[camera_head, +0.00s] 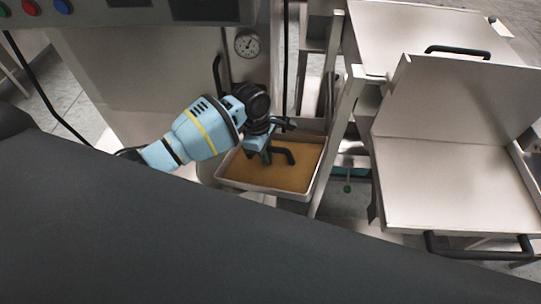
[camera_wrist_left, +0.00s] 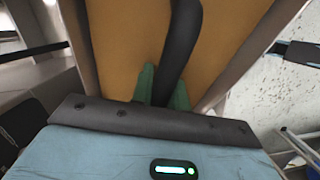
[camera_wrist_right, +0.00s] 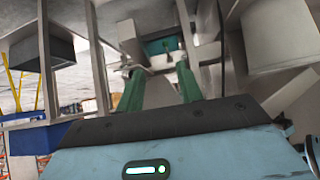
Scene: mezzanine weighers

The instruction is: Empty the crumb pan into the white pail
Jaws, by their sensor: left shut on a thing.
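The crumb pan (camera_head: 262,190) is a shallow pale metal tray with a layer of brown crumbs, low beside the machine in the head view. Its dark curved handle (camera_head: 284,150) stands above the crumbs. My left gripper (camera_head: 265,155) is over the pan. In the left wrist view its green fingers (camera_wrist_left: 163,90) are shut on the dark handle (camera_wrist_left: 182,40), with the crumb layer behind. I cannot tell whether the pan is fully supported from below. My right gripper (camera_wrist_right: 160,88) shows only in the right wrist view, fingers apart and empty. I cannot make out the white pail.
A steel cabinet with a round gauge (camera_head: 247,45) stands behind the pan. A steel upright (camera_head: 337,140) rises close to the pan's right side. A steel bin with a dark bar handle (camera_head: 480,246) is further right. Frame members (camera_wrist_right: 97,50) stand before my right gripper.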

